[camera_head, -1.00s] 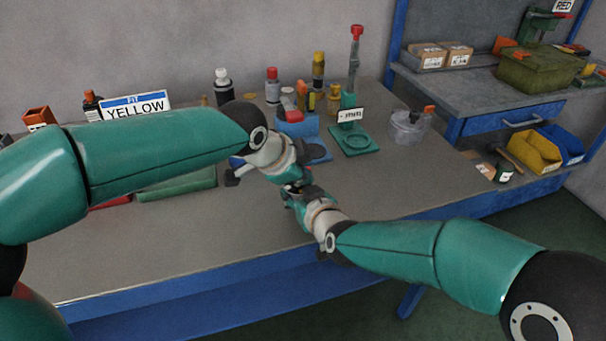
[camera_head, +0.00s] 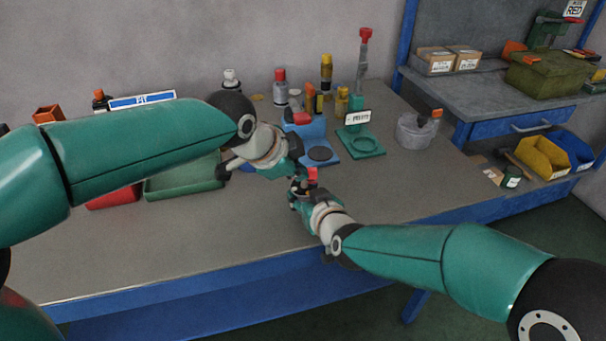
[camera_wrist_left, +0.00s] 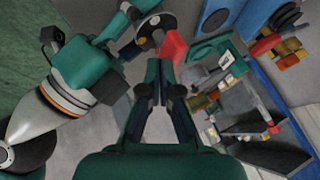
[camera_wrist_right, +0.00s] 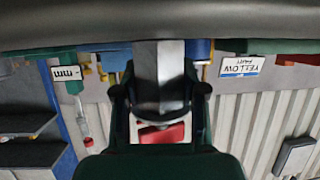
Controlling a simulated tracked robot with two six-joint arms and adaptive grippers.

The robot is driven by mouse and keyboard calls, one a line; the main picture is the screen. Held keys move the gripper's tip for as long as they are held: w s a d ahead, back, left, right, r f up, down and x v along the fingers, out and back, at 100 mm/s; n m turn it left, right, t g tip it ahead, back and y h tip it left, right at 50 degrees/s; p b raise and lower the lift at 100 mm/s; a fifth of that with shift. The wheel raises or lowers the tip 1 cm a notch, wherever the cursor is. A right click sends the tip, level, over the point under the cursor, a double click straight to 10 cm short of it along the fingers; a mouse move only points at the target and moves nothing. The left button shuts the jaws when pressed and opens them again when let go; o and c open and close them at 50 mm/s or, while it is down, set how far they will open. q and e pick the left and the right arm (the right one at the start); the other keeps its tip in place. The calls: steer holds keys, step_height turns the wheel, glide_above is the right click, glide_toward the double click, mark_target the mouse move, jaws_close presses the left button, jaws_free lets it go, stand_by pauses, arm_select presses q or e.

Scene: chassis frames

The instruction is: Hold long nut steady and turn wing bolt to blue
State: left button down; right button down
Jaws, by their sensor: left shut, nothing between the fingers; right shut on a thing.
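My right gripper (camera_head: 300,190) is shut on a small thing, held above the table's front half. That thing has a red part (camera_head: 312,176), which also shows in the left wrist view (camera_wrist_left: 172,48) beside a dark round piece. In the right wrist view a grey metal piece, likely the long nut (camera_wrist_right: 171,72), stands between the fingers, with a red part (camera_wrist_right: 162,134) nearer the palm. I cannot clearly tell the wing bolt from the nut. My left gripper (camera_wrist_left: 162,88) is shut and empty, close to the held thing but apart from it.
A blue fixture (camera_head: 328,150) and a green stand (camera_head: 372,148) are behind the grippers. Several bottles (camera_head: 280,85) stand at the back. A green tray (camera_head: 185,182) and red tray (camera_head: 112,200) lie left. A clear tub (camera_head: 415,132) is right. The front table is clear.

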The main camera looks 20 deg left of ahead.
arm_select(q)
steer(key=c, duration=1.8)
jaws_free()
steer(key=v, duration=0.9)
steer(key=shift+s+d, duration=0.1)
steer(key=shift+d, duration=0.05)
steer(key=o, duration=0.3)
steer(key=shift+s+r, duration=0.15)
steer(key=shift+o, duration=1.3)
steer(key=shift+s+m, duration=0.25)
steer(key=shift+m, duration=0.05)
steer(key=shift+o, duration=0.3)
steer(key=s+d+r+m+g+h, duration=0.1)
steer(key=s+r+g+h, duration=0.1)
steer(key=shift+s+d+r+m, duration=0.1)
steer(key=shift+d+r+m, duration=0.3)
steer(key=w+a+f+n+g+h, duration=0.1)
steer(key=w+a+f+g+h, duration=0.3)
steer(key=w+a, duration=0.5)
steer(key=shift+t, duration=0.7)
steer(key=x, duration=1.2)
steer(key=shift+w+d, duration=0.3)
steer(key=shift+d, duration=0.15)
